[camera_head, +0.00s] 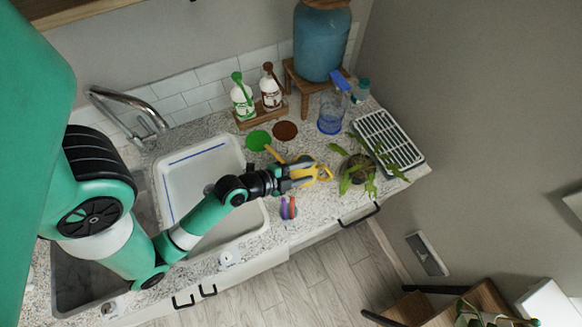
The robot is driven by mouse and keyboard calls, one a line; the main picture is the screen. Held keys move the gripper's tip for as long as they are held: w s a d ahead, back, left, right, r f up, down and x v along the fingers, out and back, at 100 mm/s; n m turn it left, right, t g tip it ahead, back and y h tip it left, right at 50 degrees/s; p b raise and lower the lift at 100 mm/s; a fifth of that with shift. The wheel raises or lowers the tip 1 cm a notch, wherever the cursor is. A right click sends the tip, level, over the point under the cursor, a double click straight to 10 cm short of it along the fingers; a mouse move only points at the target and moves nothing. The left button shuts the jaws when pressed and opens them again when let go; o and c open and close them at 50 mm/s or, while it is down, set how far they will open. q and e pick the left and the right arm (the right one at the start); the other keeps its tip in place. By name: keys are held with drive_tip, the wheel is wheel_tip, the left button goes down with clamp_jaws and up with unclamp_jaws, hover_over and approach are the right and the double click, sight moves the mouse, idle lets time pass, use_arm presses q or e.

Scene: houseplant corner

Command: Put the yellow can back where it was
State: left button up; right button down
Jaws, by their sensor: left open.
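The yellow can (324,174) is on the speckled counter (315,205), right of the white tub. Its yellow spout (273,153) points up and left, towards the green disc. My left gripper (305,176) is open at the can, with its fingers over or beside the yellow body. The fingers and wrist hide part of the can, and I cannot tell whether they touch it. My right gripper is not in view.
A green disc (258,140) and a brown disc (285,131) lie behind the can. A potted plant (357,170) and a white slatted rack (389,139) stand to the right. A blue measuring vessel (330,122) stands behind. A white tub (168,190) lies left, under my arm.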

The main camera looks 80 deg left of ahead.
use_arm(q)
drive_tip(key=v, duration=0.7)
drive_tip(key=shift+s+r+b, duration=0.15)
drive_tip(key=shift+s+b, duration=0.15)
drive_tip(key=shift+b, duration=0.1)
drive_tip(key=shift+w, duration=0.1)
drive_tip(key=w+r+n+t+h, duration=0.1)
drive_tip(key=w+r+t, duration=0.3)
drive_tip(key=w+r, duration=0.65)
drive_tip(key=w+r+n+t, duration=0.1)
drive_tip(key=w+r+t, duration=0.2)
drive_tip(key=w+r, duration=0.7)
drive_tip(key=s+d+r+n+t+h, duration=0.1)
drive_tip(key=d+r, duration=0.3)
drive_tip(key=r, duration=0.7)
drive_tip(key=s+d+r+n+t+h, duration=0.2)
drive_tip(key=d+r+t, duration=0.2)
drive_tip(key=r, duration=0.8)
drive_tip(key=s+d+r+n+t+h, duration=0.1)
drive_tip(key=d+r, duration=0.4)
drive_tip(key=r, duration=0.7)
drive_tip(key=shift+s+r+n+t+h, duration=0.25)
drive_tip(key=shift+s+n+t+h, duration=0.15)
drive_tip(key=shift+s+n+t, duration=0.5)
